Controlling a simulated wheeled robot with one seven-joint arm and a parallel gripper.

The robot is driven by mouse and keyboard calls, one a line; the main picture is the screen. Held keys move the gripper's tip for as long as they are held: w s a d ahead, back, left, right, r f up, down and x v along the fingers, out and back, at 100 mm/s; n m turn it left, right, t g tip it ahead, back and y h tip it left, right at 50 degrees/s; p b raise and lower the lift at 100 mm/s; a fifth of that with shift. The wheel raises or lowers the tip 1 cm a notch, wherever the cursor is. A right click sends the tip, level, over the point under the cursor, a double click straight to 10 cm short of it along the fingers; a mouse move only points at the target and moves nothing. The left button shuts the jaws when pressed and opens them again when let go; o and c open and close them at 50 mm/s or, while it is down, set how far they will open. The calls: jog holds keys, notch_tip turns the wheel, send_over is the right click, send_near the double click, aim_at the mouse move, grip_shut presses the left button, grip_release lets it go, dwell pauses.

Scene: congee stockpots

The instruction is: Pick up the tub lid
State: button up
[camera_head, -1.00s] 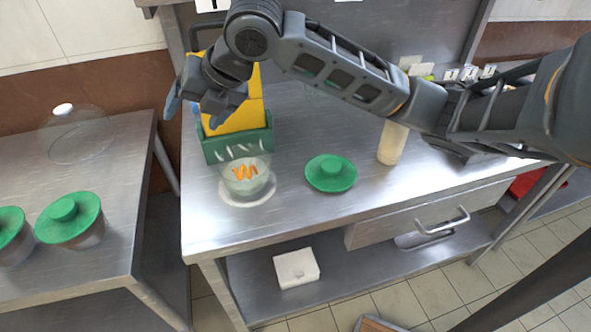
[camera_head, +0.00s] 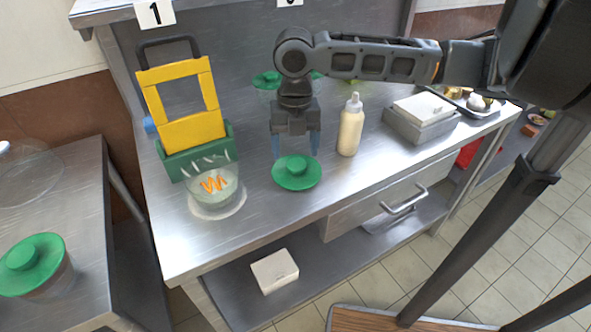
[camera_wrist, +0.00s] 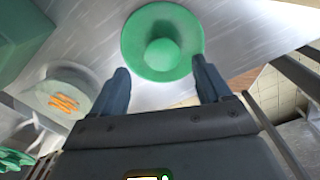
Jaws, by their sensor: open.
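The green tub lid (camera_head: 296,173), round with a knob on top, lies flat on the steel table near its front edge. It also shows in the wrist view (camera_wrist: 161,44), just beyond my fingertips. My gripper (camera_head: 296,150) points down above and slightly behind the lid, with its two blue-grey fingers apart and nothing between them. In the wrist view my gripper (camera_wrist: 160,80) has its fingers either side of the lid's knob in the picture. The fingertips appear apart from the lid.
A clear tub (camera_head: 222,185) with orange strips stands left of the lid, before a green and yellow slicer (camera_head: 185,110). A cream bottle (camera_head: 351,126) stands close on the right. Another lidded tub (camera_head: 268,84) is behind my gripper. A grey tray (camera_head: 421,122) sits farther right.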

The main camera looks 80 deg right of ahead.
aim_at(297, 164)
jog(key=shift+s+d+f, duration=0.1)
jog(key=shift+f, duration=1.05)
jog(key=shift+s+d+f, duration=0.1)
jog(key=shift+f, duration=1)
jog(key=c, duration=1)
jog(key=shift+r, duration=0.1)
jog(key=shift+c, duration=0.2)
